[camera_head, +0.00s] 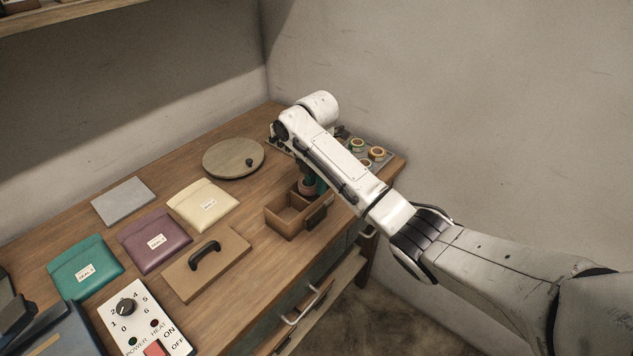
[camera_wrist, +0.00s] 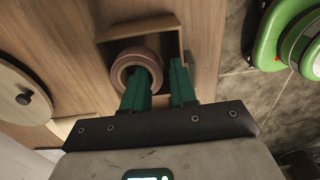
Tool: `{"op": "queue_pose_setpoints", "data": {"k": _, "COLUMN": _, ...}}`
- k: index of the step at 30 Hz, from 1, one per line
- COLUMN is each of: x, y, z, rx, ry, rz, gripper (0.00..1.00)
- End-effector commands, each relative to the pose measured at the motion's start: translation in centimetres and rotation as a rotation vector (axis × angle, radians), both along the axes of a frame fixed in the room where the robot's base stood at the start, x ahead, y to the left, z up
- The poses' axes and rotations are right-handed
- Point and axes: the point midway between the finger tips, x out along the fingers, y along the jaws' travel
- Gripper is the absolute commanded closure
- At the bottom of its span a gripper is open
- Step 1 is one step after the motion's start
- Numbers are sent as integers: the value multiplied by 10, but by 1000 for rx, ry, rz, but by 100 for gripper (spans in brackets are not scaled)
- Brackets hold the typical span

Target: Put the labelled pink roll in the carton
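The pink roll (camera_wrist: 121,69) shows as a ring with a dark-banded rim inside a walled brown compartment in the wrist view. In the head view it is a small pink patch (camera_head: 306,187) at the far end of the carton (camera_head: 287,226). My gripper (camera_wrist: 160,70) points down at it with green fingers. The left finger overlaps the roll's hole and the right finger is outside its right edge, so the roll's wall lies between them. Whether the fingers press on it is unclear. The roll's label is not visible. My arm hides part of the carton in the head view.
A grey tray with several small rolls (camera_head: 377,153) stands behind my arm. A round wooden disc (camera_head: 233,158), pouches (camera_head: 154,241) and a handled board (camera_head: 206,264) lie left of the carton. A control panel (camera_head: 145,322) is in front. The carton's near compartment looks empty.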

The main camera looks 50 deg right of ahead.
Motion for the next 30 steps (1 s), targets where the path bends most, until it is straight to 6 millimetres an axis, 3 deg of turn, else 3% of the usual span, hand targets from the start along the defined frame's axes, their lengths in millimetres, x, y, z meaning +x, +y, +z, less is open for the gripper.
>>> {"op": "queue_pose_setpoints", "data": {"k": 4, "x": 0, "y": 0, "z": 0, "rx": 0, "ry": 0, "rz": 0, "gripper": 59}}
{"op": "queue_pose_setpoints", "data": {"k": 8, "x": 0, "y": 0, "z": 2, "rx": -1, "ry": -1, "rz": 0, "gripper": 58}}
{"op": "queue_pose_setpoints", "data": {"k": 14, "x": 1, "y": -1, "z": 20, "rx": -3, "ry": -4, "rz": 1, "gripper": 58}}
{"op": "queue_pose_setpoints", "data": {"k": 21, "x": 0, "y": -1, "z": 77, "rx": -3, "ry": -2, "rz": 1, "gripper": 58}}
{"op": "queue_pose_setpoints", "data": {"k": 30, "x": 0, "y": -1, "z": 121, "rx": -3, "ry": -2, "rz": 0, "gripper": 58}}
